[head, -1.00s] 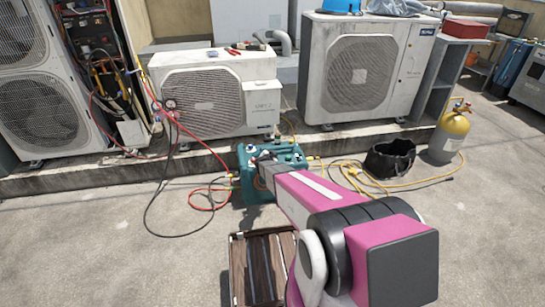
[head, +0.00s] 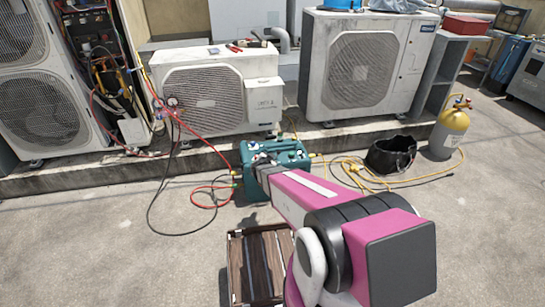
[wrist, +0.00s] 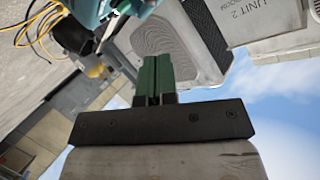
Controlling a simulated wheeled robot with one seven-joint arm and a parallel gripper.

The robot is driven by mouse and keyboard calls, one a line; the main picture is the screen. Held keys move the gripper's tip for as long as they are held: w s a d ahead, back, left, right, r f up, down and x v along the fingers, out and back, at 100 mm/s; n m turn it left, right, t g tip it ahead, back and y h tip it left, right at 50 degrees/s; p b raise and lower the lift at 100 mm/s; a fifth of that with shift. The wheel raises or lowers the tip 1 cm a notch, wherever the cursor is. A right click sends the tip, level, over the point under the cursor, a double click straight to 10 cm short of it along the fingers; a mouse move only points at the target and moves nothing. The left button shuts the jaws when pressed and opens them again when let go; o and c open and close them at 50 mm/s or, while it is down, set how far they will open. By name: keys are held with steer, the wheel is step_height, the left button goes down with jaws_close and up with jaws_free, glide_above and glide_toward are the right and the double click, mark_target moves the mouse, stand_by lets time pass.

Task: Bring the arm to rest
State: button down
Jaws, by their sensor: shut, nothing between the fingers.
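My gripper (head: 262,160) is at the far end of my pink and grey arm, which reaches forward and left from the lower right of the head view. In that view it lies in front of the teal machine (head: 291,156), and its fingertips are hard to make out. In the wrist view the gripper's green fingers (wrist: 154,78) are together with nothing between them. The teal machine shows at the top of the wrist view (wrist: 88,12); I cannot tell how large the gap to it is.
Condensers (head: 215,95) stand on a low concrete ledge behind. Red and yellow hoses lie on the ground. A black bag (head: 390,156) and a yellow cylinder (head: 450,130) stand right. A brown slatted panel (head: 256,268) is at lower front.

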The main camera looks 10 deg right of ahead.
steer(key=shift+v, duration=1.1)
steer(key=shift+r, duration=0.1)
steer(key=s+a+r+n+g+y, duration=0.3)
steer(key=s+a+r+n+y, duration=0.35)
steer(key=r+n+y, duration=0.3)
steer(key=s+d+r+n+g+h, duration=0.1)
steer(key=s+d+r+g, duration=0.1)
steer(key=s, duration=0.7)
steer(key=s+d+r+n+g+h, duration=0.1)
steer(key=s+d+g, duration=0.4)
steer(key=s, duration=0.5)
steer(key=shift+r+g+h, duration=0.45)
steer(key=shift+r+g, duration=0.25)
steer(key=shift+g, duration=0.5)
steer(key=shift+d, duration=0.1)
